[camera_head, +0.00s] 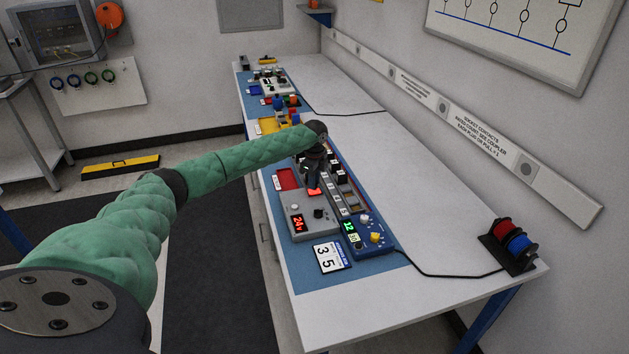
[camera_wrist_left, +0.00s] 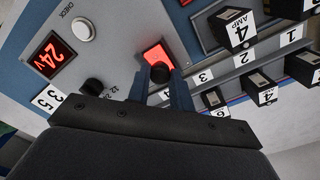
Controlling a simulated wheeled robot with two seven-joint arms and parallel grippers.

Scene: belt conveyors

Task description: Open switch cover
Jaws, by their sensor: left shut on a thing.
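A red-lit square switch (camera_head: 314,191) sits at the far end of a grey panel (camera_head: 299,222). In the left wrist view the red-lit switch (camera_wrist_left: 155,54) is just beyond my fingertips. My left gripper (camera_wrist_left: 160,82) reaches down to it, with its fingers shut on a dark rounded piece (camera_wrist_left: 160,73) at the switch's near edge. I cannot tell whether this piece is part of the switch cover. In the head view my left gripper (camera_head: 314,178) is dark and partly hidden by its wrist. My right gripper is not in view.
The panel has a red 24V display (camera_wrist_left: 53,59), a white button (camera_wrist_left: 82,30) and a black knob (camera_wrist_left: 92,86). Black numbered blocks (camera_wrist_left: 234,28) stand close beside the gripper. A blue meter (camera_head: 367,235) and wire spools (camera_head: 510,245) stand nearer.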

